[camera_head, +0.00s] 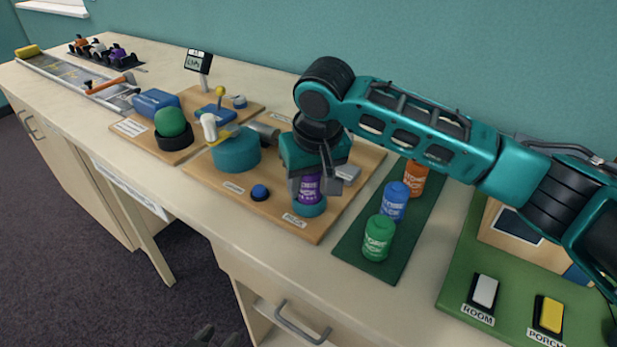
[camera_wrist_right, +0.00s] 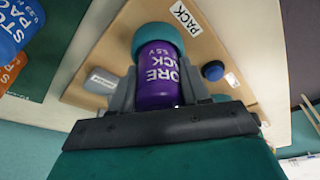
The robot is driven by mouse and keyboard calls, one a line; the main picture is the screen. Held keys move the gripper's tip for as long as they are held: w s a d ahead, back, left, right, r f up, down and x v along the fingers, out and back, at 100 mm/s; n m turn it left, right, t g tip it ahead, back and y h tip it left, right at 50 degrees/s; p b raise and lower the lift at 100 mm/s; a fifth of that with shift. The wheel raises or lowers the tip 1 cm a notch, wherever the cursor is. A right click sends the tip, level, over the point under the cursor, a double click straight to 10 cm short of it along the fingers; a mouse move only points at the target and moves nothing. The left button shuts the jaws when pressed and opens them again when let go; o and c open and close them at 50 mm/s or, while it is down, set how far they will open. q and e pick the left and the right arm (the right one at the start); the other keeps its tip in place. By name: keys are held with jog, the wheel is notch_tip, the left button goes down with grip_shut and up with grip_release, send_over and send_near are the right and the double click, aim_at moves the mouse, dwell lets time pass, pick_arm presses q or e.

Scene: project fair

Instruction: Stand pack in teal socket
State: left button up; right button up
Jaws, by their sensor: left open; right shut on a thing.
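The purple pack (camera_head: 309,188) is upright in my right gripper (camera_head: 316,183), which is shut around its sides. It also shows in the right wrist view (camera_wrist_right: 157,75) between the two grey fingers. The teal socket (camera_head: 309,208) is directly below it on the wooden board, by the PACK label (camera_head: 295,221). In the right wrist view the pack's lower end meets the rim of the socket (camera_wrist_right: 157,35); I cannot tell how deep it sits. My left gripper (camera_head: 214,335) is open and empty at the bottom edge of the head view, low and away from the board.
A blue button (camera_head: 260,192) and a teal drum (camera_head: 235,150) stand left of the socket. Green (camera_head: 377,238), blue (camera_head: 395,202) and orange (camera_head: 415,178) packs stand on a dark green mat (camera_head: 362,272) to the right. A green switch board (camera_head: 463,267) lies further right.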

dwell(0.4)
jog(key=shift+r+p, duration=0.1)
jog(key=shift+p, duration=0.65)
jog(key=shift+f, duration=0.2)
jog(key=shift+r+p, duration=0.25)
jog(key=shift+p, duration=0.1)
jog(key=shift+r+p, duration=0.6)
jog(key=shift+p, duration=0.4)
jog(key=shift+p, duration=0.4)
jog(key=shift+p, duration=0.35)
dwell(0.3)
